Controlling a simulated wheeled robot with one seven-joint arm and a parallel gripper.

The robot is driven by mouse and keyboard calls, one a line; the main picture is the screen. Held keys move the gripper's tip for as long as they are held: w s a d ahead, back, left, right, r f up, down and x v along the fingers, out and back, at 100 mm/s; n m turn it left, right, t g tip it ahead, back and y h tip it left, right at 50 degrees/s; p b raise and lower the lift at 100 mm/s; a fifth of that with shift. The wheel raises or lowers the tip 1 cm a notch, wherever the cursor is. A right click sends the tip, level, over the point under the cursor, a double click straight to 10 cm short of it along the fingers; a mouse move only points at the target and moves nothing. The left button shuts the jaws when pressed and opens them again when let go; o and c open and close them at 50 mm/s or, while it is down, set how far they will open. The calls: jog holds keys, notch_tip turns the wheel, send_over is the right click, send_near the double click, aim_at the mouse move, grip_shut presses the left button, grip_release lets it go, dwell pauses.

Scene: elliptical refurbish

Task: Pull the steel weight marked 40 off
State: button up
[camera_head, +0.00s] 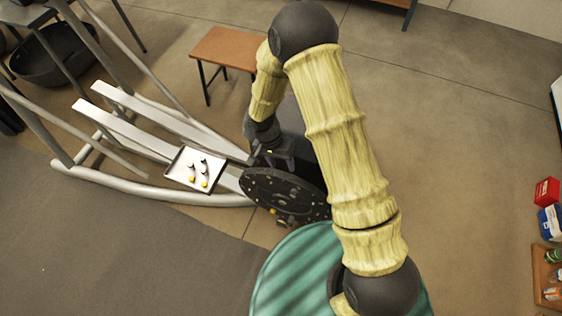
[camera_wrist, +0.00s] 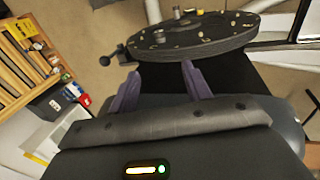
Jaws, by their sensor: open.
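A dark round disc (camera_head: 285,194) with several small studs on its face is mounted at the front of the elliptical frame. It also shows in the wrist view (camera_wrist: 215,40), where small grey cylinders (camera_wrist: 178,12) stand on its face. I cannot read a 40 on any of them, so I cannot tell which is the named weight. My gripper (camera_head: 277,162) is beside the disc's upper edge. In the wrist view my gripper (camera_wrist: 162,72) has its two purple fingers spread apart, with nothing between them, a little short of the disc's near rim.
A pale tray (camera_head: 178,181) with several small dark and yellow pieces sits on the elliptical's rails (camera_head: 125,126). A dark crank arm with a knob (camera_wrist: 105,60) sticks out left of the disc. A wooden bench (camera_head: 222,47) stands behind. Shelved goods (camera_head: 550,215) are far right.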

aim_at(293, 192)
jog(key=shift+f, duration=0.1)
jog(key=b+x, duration=1.2)
jog(key=x, duration=0.5)
jog(key=shift+d+f, duration=0.1)
jog(key=shift+f, duration=0.05)
jog(key=shift+c, duration=0.4)
grip_shut()
